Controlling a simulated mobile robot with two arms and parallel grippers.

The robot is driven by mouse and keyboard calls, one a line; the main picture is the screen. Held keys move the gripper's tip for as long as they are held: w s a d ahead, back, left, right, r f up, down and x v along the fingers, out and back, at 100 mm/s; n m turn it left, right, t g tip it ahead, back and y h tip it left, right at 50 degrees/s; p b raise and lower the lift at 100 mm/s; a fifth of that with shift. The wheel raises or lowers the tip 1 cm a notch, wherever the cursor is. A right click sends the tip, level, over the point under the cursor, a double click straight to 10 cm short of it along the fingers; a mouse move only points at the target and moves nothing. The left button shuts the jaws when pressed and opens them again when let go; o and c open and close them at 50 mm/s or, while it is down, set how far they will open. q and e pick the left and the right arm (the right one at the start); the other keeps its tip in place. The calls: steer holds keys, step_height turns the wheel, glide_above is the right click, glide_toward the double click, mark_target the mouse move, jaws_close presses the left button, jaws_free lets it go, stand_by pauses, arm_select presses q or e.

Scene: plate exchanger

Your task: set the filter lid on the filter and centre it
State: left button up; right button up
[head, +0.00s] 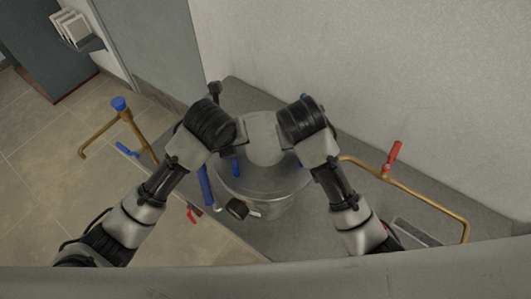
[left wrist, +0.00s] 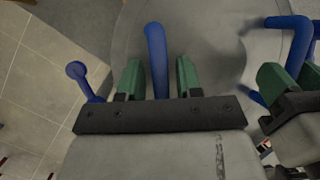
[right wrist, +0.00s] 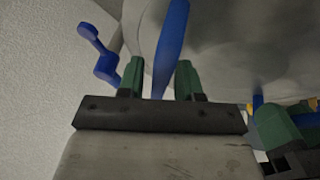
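The grey round filter lid (head: 262,182) is at the top of the metal filter (head: 275,210) in the middle of the head view. I cannot tell whether it is centred or fully seated. My left gripper (left wrist: 158,80) is open, its green fingers on either side of a blue handle (left wrist: 156,45), with gaps showing. My right gripper (right wrist: 159,80) is open around another blue handle (right wrist: 171,40), also with a gap. My grippers and wrists hide parts of the lid's far side in the head view.
A brass pipe with a blue knob (head: 119,103) stands at left. A brass pipe (head: 430,200) with a red lever (head: 392,156) is at right. A black round knob (head: 237,209) is at the filter's front. A wall stands behind; tiled floor (head: 45,150) lies left.

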arm_select(q)
steer(key=shift+o, duration=0.3)
arm_select(e)
steer(key=shift+o, duration=0.3)
arm_select(q)
steer(key=shift+r, duration=0.1)
arm_select(e)
steer(key=shift+r, duration=0.2)
steer(key=v, duration=0.2)
steer(key=shift+s+a+r, duration=0.1)
steer(key=shift+r, duration=0.15)
arm_select(q)
steer(key=v, duration=1.2)
arm_select(e)
glide_above(286, 196)
